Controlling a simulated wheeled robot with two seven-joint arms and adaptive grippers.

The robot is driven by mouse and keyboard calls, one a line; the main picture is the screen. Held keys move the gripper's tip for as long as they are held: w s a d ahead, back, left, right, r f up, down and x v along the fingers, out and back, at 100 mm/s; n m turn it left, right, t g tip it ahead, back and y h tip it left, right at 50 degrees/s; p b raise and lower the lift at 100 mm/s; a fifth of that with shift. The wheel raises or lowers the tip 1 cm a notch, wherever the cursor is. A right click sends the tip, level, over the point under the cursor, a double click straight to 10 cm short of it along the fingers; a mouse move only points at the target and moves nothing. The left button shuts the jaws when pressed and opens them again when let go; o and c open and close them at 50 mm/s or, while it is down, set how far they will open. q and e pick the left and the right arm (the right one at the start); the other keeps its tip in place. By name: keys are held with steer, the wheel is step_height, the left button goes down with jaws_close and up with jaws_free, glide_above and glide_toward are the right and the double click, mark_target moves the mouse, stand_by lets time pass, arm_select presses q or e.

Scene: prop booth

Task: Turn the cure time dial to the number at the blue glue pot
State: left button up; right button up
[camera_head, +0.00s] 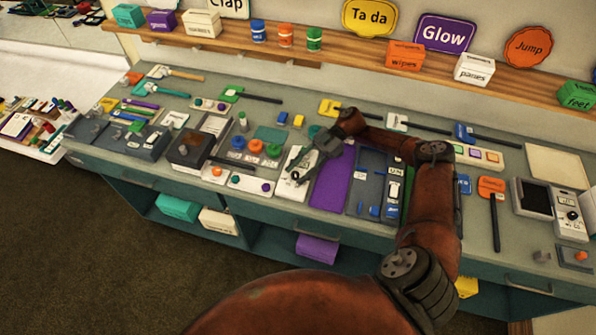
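My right gripper (297,171) is dark grey-green, with its fingers pointing down and left. The fingertips look apart, with nothing clear between them. They are over a white panel (287,192) on the workbench, covering part of it. I cannot tell whether the panel carries the cure time dial or whether the fingers touch it. On the bench to the left are a blue round pot (238,143), an orange one (255,147) and a green one (273,151). A blue jar (258,31) also stands on the shelf. Any numbers are too small to read. My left gripper is out of view.
A purple mat (333,183) lies right of the white panel. A dark box (189,150) stands to the left, and a grey meter with a knob (570,213) stands far right. Tools and small blocks crowd the bench. The wooden shelf (345,67) runs behind.

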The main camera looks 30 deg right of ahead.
steer(key=shift+d, duration=0.15)
steer(key=v, duration=1.2)
steer(key=shift+r, duration=0.1)
stand_by(0.3)
